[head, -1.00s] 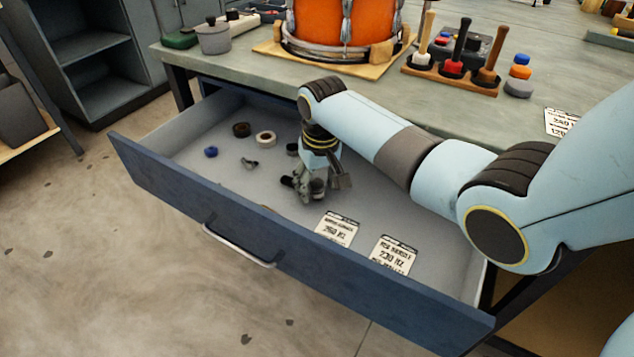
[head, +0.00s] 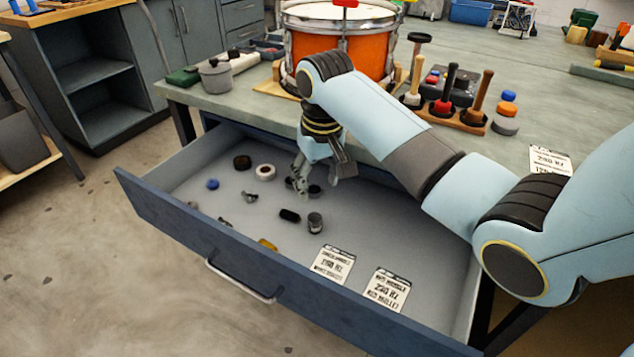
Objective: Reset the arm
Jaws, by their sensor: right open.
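My right arm comes in from the right and reaches over the open blue drawer (head: 215,250). My right gripper (head: 315,190) hangs above the back part of the drawer, pointing down, with its fingers apart and nothing seen between them. Small parts lie in the drawer below and in front of it, among them a dark cylinder (head: 315,223) and a black piece (head: 289,215). My left gripper is not in view.
An orange drum (head: 345,45) stands on the bench top (head: 240,101) behind my arm. A mallet rack (head: 447,117) stands right of the drum. Two printed cards, one of them a white card (head: 386,289), lie at the drawer's front right. A grey pot (head: 215,78) stands at the bench's left.

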